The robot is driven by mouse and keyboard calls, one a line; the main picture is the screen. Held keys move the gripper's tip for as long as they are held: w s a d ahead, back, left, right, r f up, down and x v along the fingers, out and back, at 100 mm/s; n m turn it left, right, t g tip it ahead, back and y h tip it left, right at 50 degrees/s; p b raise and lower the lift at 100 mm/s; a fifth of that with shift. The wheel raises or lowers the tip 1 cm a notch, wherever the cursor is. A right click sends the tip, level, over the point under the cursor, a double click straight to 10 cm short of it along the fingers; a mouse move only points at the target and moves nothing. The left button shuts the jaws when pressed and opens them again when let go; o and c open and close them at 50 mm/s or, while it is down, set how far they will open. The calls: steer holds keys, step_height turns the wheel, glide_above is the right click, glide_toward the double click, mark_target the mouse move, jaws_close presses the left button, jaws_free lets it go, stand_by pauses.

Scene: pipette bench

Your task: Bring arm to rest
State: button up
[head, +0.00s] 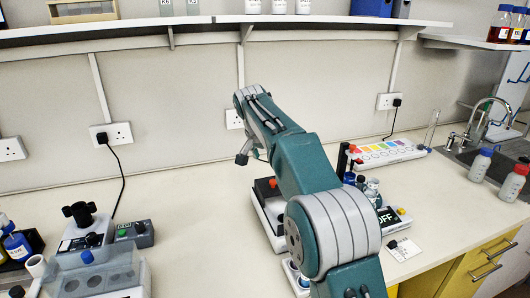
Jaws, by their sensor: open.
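My arm rises from the lower right across the middle of the head view, bent at its top joint above the bench. My gripper (243,157) shows only in part, as a small grey piece beside the arm. The arm hides the rest of it. It is over the bench near the back wall, and nothing is seen held in it. The white bench top (190,220) lies beneath the arm.
A white and black device (267,190) stands close behind the arm, partly hidden. A shelf (200,25) overhangs the back.

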steer(key=s+d+r+n, duration=0.1)
steer(key=s+d+r, duration=0.15)
steer(key=s, duration=0.35)
steer(key=s+d+r+n+y, duration=0.1)
steer(key=s+d+r, duration=0.1)
steer(key=s+d, duration=0.35)
steer(key=s+d+r+n, duration=0.1)
steer(key=s+d+r, duration=0.1)
steer(key=s, duration=0.6)
steer(key=s+d+f, duration=0.1)
steer(key=s+f, duration=0.2)
steer(key=s, duration=0.4)
steer(key=s+d+f+n+t, duration=0.1)
steer(key=s+d+f, duration=0.1)
steer(key=s+f, duration=0.2)
steer(key=s+d+f+n+y, duration=0.1)
steer(key=s+f, duration=0.2)
steer(key=s, duration=0.8)
steer(key=shift+d+f+t, duration=0.3)
steer(key=shift+d+t, duration=0.1)
